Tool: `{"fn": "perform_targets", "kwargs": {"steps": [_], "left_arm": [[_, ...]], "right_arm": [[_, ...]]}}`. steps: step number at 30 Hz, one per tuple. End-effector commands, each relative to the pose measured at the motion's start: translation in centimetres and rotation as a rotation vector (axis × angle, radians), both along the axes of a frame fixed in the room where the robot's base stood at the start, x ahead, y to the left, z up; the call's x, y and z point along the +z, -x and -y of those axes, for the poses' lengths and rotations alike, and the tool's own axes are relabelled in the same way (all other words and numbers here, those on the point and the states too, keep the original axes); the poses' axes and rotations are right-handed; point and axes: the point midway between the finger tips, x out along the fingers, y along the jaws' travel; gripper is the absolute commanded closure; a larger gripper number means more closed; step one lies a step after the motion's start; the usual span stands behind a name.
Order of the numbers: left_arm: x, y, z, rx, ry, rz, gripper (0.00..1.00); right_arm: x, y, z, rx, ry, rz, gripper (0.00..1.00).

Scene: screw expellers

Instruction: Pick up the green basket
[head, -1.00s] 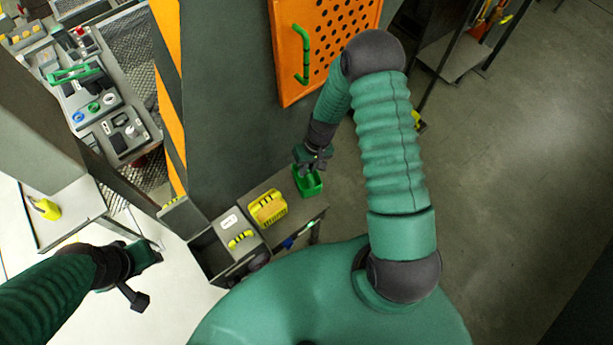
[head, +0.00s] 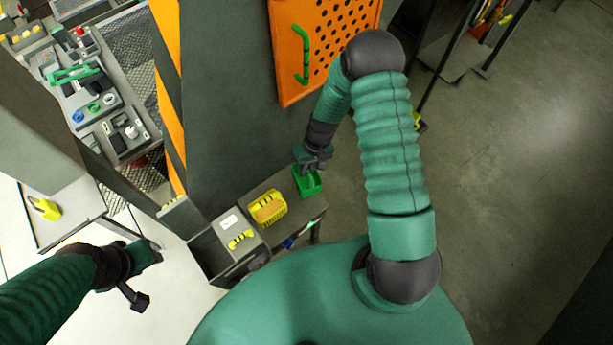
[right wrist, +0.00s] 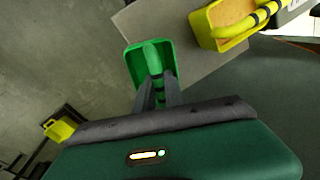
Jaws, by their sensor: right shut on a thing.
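The green basket (head: 308,182) is at the right end of a small grey table in the head view. It also shows in the right wrist view (right wrist: 134,66), with its green and black handle between my fingers. My right gripper (head: 307,169) is at the basket from above, and its fingers (right wrist: 158,92) are shut on the handle. I cannot tell whether the basket's bottom touches the table. My left gripper (head: 150,255) is at the lower left, away from the basket; its fingers are too small to judge.
A yellow basket (head: 268,208) with tan contents stands on the table (head: 300,210), left of the green one. A grey bin (head: 222,252) is further left. An orange perforated panel (head: 325,45) is behind my right arm. Open floor lies to the right.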

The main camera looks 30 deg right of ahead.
Motion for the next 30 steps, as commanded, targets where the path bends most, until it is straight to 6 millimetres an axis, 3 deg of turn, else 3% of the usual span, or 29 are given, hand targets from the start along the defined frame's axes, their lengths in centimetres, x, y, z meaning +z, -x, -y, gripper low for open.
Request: {"fn": "perform_targets", "kwargs": {"steps": [14, 17, 24, 30], "left_arm": [[0.0, 0.0, 0.0, 0.000, 0.000, 0.000, 0.64], [0.2, 0.0, 0.0, 0.000, 0.000, 0.000, 0.64], [0.6, 0.0, 0.0, 0.000, 0.000, 0.000, 0.64], [0.7, 0.0, 0.0, 0.000, 0.000, 0.000, 0.64]], "right_arm": [[0.2, 0.0, 0.1, 0.000, 0.001, 0.002, 1.00], [1.5, -0.2, 0.1, 0.001, 0.003, 0.005, 1.00], [7.4, -0.1, 0.1, 0.000, 0.003, 0.007, 1.00], [9.9, 0.0, 0.0, 0.001, 0.001, 0.001, 1.00]]}}
